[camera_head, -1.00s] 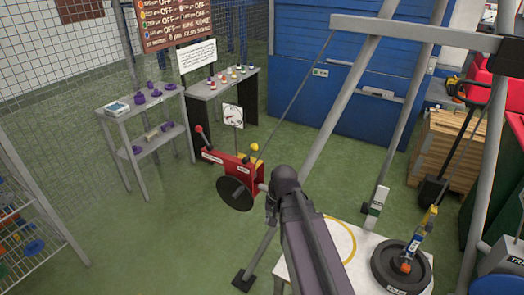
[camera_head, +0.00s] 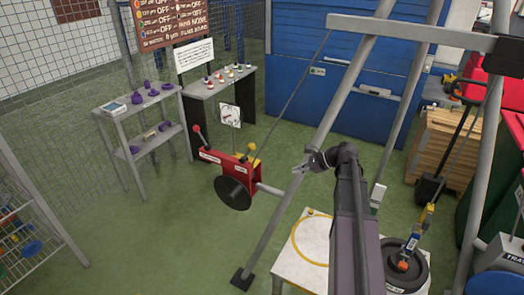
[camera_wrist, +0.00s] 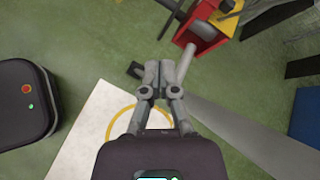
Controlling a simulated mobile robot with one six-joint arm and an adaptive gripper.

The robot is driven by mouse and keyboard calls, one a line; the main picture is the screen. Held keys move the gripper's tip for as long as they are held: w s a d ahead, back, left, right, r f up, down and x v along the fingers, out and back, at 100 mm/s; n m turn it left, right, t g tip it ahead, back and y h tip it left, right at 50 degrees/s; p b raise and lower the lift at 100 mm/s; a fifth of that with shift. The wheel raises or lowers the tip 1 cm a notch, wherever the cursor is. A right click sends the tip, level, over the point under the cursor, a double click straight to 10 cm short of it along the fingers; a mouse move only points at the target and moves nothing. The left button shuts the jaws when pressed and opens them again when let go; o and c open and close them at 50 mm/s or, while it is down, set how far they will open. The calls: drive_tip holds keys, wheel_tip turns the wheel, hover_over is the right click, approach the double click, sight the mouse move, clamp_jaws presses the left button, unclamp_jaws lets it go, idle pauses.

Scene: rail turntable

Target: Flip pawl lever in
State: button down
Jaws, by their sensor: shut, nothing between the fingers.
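A red winch box (camera_head: 222,170) stands left of centre in the head view. It has a dark disc (camera_head: 233,193) in front, a lever with a red knob (camera_head: 197,129) and a yellow-knobbed lever (camera_head: 252,147) on its right side. I cannot tell for sure which is the pawl lever, or its exact position. My gripper (camera_head: 303,164) is to the right of the box and apart from it. In the wrist view my gripper (camera_wrist: 158,65) is shut and empty; the red box (camera_wrist: 200,28) is beyond it, upper right, with a grey shaft (camera_wrist: 184,62).
A slanted grey frame leg (camera_head: 290,190) passes close by my gripper. Shelves with purple items (camera_head: 130,154) stand at left. Green floor is open around the winch.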

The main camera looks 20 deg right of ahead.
drive_tip(key=w+d+r+m+t+y, duration=0.1)
drive_tip(key=w+d+r+m+t, duration=0.1)
drive_tip(key=d, duration=0.7)
wheel_tip(320, 180, up, 3)
drive_tip(key=m+t, duration=0.1)
drive_tip(key=m, duration=0.2)
drive_tip(key=shift+f+y, duration=0.2)
drive_tip(key=shift+y, duration=0.1)
drive_tip(key=shift+w+a, duration=0.1)
drive_tip(key=shift+a, duration=0.05)
drive_tip(key=b, duration=0.5)
approach(248, 152)
drive_tip(key=w+a+f, duration=0.1)
drive_tip(key=w+f, duration=0.1)
drive_tip(key=shift+w+a+r, duration=0.25)
drive_tip(key=shift+a+r, duration=0.2)
drive_tip(key=shift+a, duration=0.3)
drive_tip(key=shift+r+p, duration=0.15)
drive_tip(key=shift+p, duration=0.3)
drive_tip(key=shift+w+a+r+p, duration=0.1)
drive_tip(key=shift+w+a+p, duration=0.05)
drive_tip(key=shift+p, duration=0.2)
